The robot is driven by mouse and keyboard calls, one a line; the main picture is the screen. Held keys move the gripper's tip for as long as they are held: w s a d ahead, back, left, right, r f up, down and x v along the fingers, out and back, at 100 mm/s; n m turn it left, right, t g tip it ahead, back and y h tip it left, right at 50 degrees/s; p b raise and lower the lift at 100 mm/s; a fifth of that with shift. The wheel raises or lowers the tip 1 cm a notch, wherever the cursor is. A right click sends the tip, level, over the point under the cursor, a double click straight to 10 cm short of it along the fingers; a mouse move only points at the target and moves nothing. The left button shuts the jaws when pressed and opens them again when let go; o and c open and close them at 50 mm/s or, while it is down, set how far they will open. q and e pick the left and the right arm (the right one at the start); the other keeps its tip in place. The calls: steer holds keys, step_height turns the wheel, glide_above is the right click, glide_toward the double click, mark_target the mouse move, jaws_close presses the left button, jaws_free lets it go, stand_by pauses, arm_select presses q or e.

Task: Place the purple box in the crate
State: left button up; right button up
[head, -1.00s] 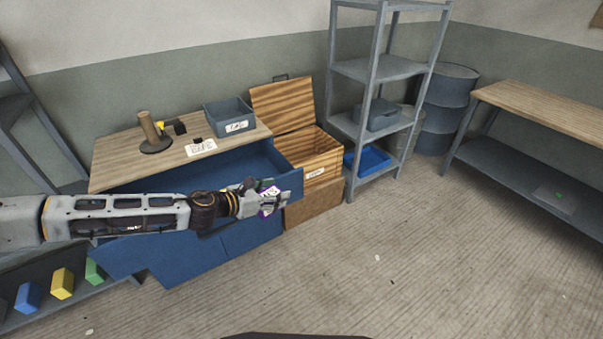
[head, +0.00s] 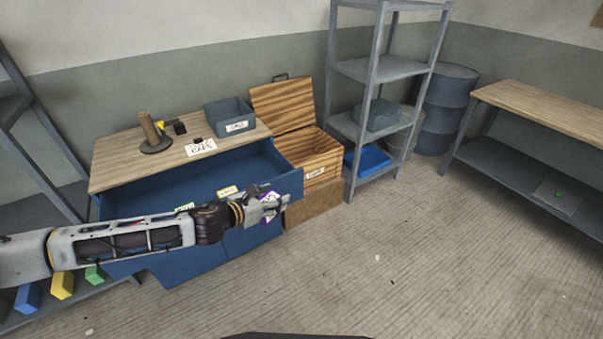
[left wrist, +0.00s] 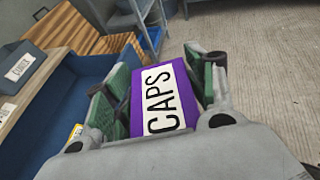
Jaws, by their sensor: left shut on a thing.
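The purple box (left wrist: 180,112) has a white label reading CAPS and fills the space between the finger pads in the left wrist view. It also shows in the head view (head: 267,199), partly hidden by the fingers. My left gripper (head: 275,204) is shut on it, in front of the open blue drawer's right end. The wooden crate (head: 322,161) stands right of the drawer unit with its hinged lid (head: 283,106) up; its front label is too small to read. The gripper is below and left of the crate's opening, apart from it. My right gripper is out of view.
The open blue drawer (head: 225,171) holds a yellow-labelled item (head: 227,190) and a green-labelled one. A grey bin (head: 229,116) and a stand (head: 152,136) are on the wooden top. A metal shelf (head: 377,68) stands right of the crate. The floor at right is clear.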

arm_select(q)
steer(key=shift+s+a+f+n+t+y, duration=0.5)
steer(key=shift+f+n+y, duration=0.2)
steer(key=shift+n, duration=0.1)
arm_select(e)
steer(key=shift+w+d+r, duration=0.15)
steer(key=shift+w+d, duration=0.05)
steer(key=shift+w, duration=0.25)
